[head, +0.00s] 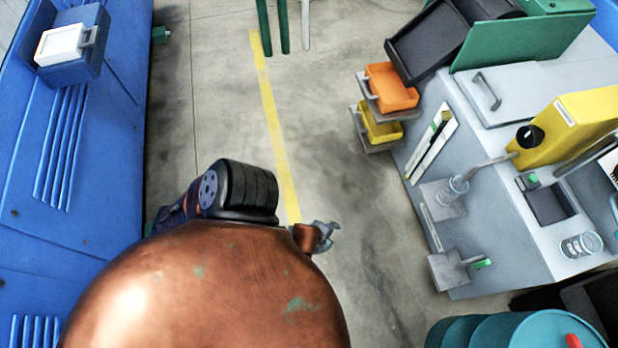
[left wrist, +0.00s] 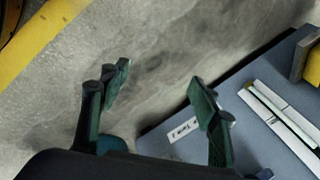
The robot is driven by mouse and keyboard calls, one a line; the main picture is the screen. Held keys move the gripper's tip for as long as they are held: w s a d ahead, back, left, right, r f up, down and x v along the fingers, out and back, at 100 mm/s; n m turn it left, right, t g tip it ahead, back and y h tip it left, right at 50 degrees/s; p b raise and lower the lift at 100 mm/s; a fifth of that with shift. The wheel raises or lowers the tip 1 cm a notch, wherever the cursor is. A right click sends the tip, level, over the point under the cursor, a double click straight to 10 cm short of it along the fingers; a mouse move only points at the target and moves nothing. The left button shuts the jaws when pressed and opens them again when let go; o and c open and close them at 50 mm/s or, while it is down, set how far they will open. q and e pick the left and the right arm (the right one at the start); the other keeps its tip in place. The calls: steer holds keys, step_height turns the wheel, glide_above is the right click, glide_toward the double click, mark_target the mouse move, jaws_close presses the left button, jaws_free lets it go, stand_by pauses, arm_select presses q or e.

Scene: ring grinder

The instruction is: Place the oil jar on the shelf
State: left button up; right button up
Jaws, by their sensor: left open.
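A clear glass jar (head: 580,245) stands on the grey bench top at the right of the head view. A second clear jar (head: 452,190) is on a small grey shelf (head: 437,208) on the bench side, under the spout of a yellow container. I cannot tell which one is the oil jar. A lower grey shelf (head: 446,271) sticks out below. My left gripper (head: 322,236) is over the floor, left of the bench and apart from it. In the left wrist view its fingers (left wrist: 163,95) are open and empty. My right gripper is not in view.
The yellow container (head: 570,128) sits on the bench (head: 462,125). Orange (head: 392,87) and yellow (head: 379,125) bins hang at its left side. Teal drums (head: 520,332) stand at the bottom right. A blue machine (head: 100,140) is at left. The floor between is clear.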

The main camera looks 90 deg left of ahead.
arm_select(q)
steer(key=s+d+r+n+g+h, duration=0.1)
steer(key=s+d+n+h, duration=0.3)
steer(key=s+d+n, duration=0.2)
steer(key=s+d, duration=0.2)
steer(key=d, duration=0.2)
steer(key=shift+r+h, duration=0.35)
steer(key=shift+h, duration=0.05)
steer(key=shift+c, duration=0.4)
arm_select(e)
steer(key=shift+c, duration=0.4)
